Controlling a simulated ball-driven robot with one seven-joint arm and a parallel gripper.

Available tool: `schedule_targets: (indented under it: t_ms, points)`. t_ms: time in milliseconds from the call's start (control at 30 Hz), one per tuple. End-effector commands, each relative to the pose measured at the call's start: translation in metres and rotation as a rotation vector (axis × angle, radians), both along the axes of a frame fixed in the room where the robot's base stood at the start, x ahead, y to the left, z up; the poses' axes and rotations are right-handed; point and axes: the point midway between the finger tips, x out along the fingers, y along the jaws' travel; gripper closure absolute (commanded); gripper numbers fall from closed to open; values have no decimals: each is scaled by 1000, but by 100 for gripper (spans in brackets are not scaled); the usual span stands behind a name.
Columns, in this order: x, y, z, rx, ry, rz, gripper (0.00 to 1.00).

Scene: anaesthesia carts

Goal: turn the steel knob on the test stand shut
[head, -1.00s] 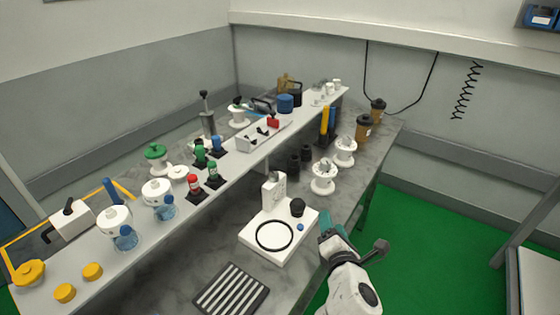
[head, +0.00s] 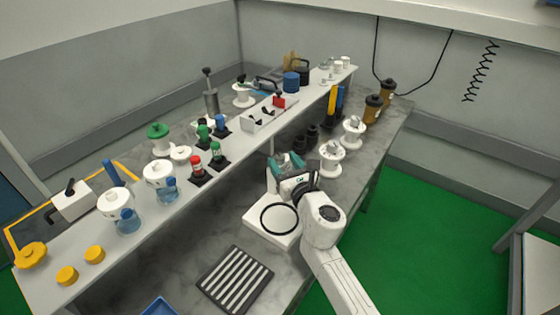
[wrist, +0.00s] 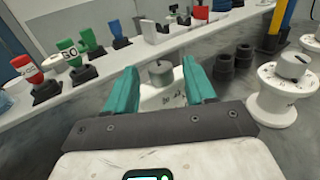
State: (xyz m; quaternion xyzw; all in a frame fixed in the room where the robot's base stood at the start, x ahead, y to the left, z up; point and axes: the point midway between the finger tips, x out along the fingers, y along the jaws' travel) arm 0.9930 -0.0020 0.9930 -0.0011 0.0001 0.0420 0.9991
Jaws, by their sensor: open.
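The white test stand (head: 262,232) sits on the grey bench, with a black ring on its base and an upright block at the back. In the wrist view, a grey steel knob (wrist: 160,73) sits on top of the white block (wrist: 166,97). My gripper (head: 287,162) is over the stand at the upright and hides much of it in the head view. In the wrist view my teal fingers (wrist: 160,68) are open, one on each side of the knob in the picture. I cannot tell whether they touch it.
White dial units (head: 331,155) and dark cylinders (head: 312,135) stand right of and behind the stand. A raised shelf (head: 205,205) with bottles and coloured items runs along the left. A striped black tray (head: 235,280) lies in front.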

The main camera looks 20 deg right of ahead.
Motion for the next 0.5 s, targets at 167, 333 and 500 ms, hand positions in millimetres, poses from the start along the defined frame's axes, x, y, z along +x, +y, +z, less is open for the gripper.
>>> schedule_targets:
  t_ms: [167,333,500]
  points:
    - [21,2,-2,1,-1,1,45]
    - [30,2,0,2,0,-1,45]
    - [31,2,0,2,0,-1,45]
